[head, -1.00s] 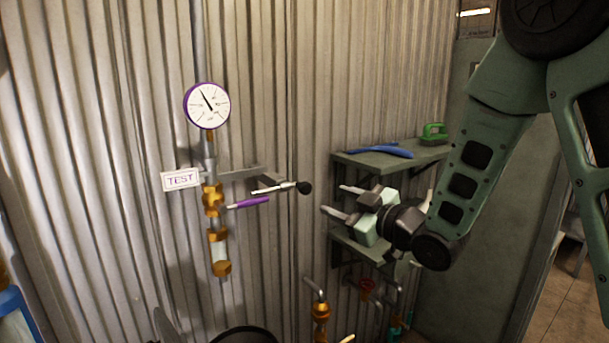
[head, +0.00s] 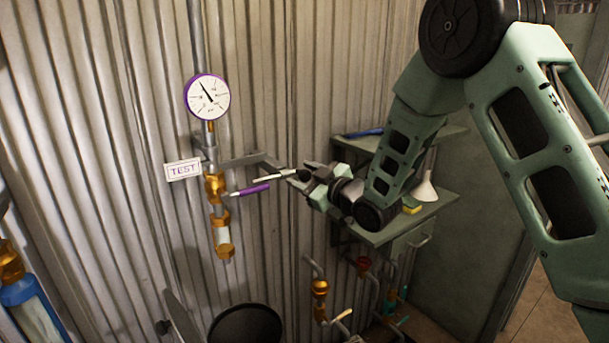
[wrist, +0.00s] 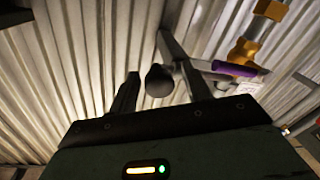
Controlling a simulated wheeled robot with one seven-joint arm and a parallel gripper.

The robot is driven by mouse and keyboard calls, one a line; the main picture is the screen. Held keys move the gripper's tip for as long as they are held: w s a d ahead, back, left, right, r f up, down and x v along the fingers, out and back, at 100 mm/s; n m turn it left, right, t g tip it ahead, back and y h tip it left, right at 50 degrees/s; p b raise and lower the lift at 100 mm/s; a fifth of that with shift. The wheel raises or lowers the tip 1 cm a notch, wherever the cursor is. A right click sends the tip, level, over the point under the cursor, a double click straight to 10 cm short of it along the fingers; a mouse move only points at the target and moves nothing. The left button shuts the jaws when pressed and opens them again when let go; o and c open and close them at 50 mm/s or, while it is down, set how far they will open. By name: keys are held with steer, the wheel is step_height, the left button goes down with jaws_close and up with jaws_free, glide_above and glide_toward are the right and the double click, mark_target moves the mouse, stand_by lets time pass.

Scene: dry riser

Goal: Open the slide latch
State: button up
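A pale rod with a round black knob (head: 303,174) sticks out from the wall bracket beside the gauge pipe; it looks like the slide latch. The black knob also shows in the wrist view (wrist: 160,80), near the middle, between my two fingers. My gripper (head: 301,173) is open at the knob, one finger on each side, with gaps visible between the fingers and the knob in the wrist view. Whether either finger touches the knob cannot be told. The rod's far end at the bracket is small and partly hidden.
A purple-handled brass valve (head: 250,189) lies just left of the knob, below a round gauge (head: 208,97) and a TEST sign (head: 183,169). Green shelves (head: 420,212) stand right, behind my arm. Brass valves (head: 320,288) and a dark bin (head: 245,325) are below.

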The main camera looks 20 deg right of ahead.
jaws_close()
steer(key=w+d+b, duration=0.2)
steer(key=d+b, duration=0.2)
steer(key=d, duration=0.1)
steer(key=shift+d, duration=0.4)
steer(key=shift+o, duration=0.2)
jaws_free()
steer(key=shift+s, duration=0.1)
steer(key=b+v, duration=0.6)
steer(key=v, duration=1.1)
steer(key=shift+s, duration=0.2)
